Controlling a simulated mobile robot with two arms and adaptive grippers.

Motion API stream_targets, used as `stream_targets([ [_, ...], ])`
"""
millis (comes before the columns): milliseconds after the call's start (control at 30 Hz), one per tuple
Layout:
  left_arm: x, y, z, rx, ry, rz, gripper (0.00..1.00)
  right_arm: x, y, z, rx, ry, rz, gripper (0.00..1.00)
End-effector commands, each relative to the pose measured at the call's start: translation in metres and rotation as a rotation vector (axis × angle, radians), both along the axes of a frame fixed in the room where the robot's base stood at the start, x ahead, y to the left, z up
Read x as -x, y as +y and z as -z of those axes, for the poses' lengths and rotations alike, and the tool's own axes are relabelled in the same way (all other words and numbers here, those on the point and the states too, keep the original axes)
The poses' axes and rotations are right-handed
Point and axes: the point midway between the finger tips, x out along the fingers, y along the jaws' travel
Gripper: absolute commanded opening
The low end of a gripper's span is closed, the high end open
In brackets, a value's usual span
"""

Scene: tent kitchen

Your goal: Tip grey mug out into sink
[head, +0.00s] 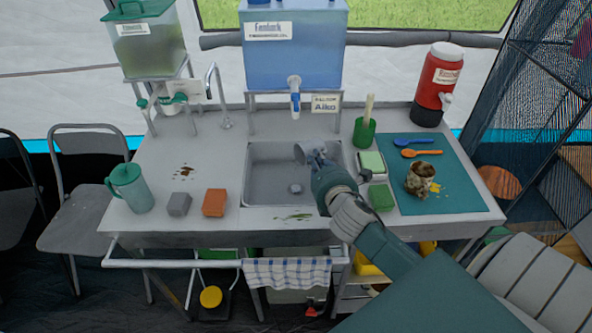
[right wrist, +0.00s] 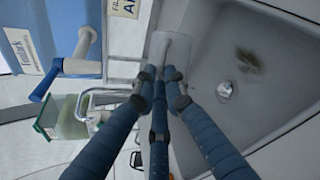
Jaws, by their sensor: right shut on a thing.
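The grey mug (head: 299,153) is held over the sink (head: 258,178) by my right gripper (head: 313,155). It also shows between the fingertips in the right wrist view (right wrist: 172,46), partly hidden by them. It looks tilted, but I cannot see into it. The sink basin (right wrist: 285,75) lies below, with a drain (right wrist: 224,91) and a dark brownish patch (right wrist: 248,60) on its floor. The right arm reaches in from the lower right. My left gripper is not in view.
A blue water tank (head: 292,55) with a tap (head: 295,97) stands behind the sink. Right of the sink are a green brush holder (head: 364,132), sponges (head: 381,197) and a teal mat (head: 455,190) with a dirty mug (head: 420,178). A teal jug (head: 130,188) stands left.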

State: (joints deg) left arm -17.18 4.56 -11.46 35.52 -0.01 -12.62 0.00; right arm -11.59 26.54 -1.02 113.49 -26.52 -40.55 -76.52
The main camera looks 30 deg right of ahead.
Motion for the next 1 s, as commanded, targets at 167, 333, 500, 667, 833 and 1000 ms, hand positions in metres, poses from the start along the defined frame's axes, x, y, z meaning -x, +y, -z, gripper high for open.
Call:
stream_targets([
  [167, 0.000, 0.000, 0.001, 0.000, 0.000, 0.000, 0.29, 0.000, 0.002, -0.001, 0.023, -0.002, -0.001, 0.00],
  [333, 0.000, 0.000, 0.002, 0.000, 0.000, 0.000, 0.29, 0.000, 0.003, -0.001, 0.045, -0.001, -0.001, 0.00],
  [500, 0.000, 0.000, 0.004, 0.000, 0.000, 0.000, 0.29, 0.000, 0.005, 0.000, 0.072, 0.000, -0.001, 0.00],
  [667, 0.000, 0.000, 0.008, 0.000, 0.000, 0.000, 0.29, 0.000, 0.009, 0.000, 0.127, -0.001, -0.001, 0.00],
  [833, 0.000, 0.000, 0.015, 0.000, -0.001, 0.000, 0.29, -0.001, 0.016, 0.002, 0.218, -0.001, -0.002, 0.00],
  [1000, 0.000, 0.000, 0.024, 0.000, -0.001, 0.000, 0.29, 0.000, 0.023, 0.003, 0.329, 0.001, 0.000, 0.00],
])
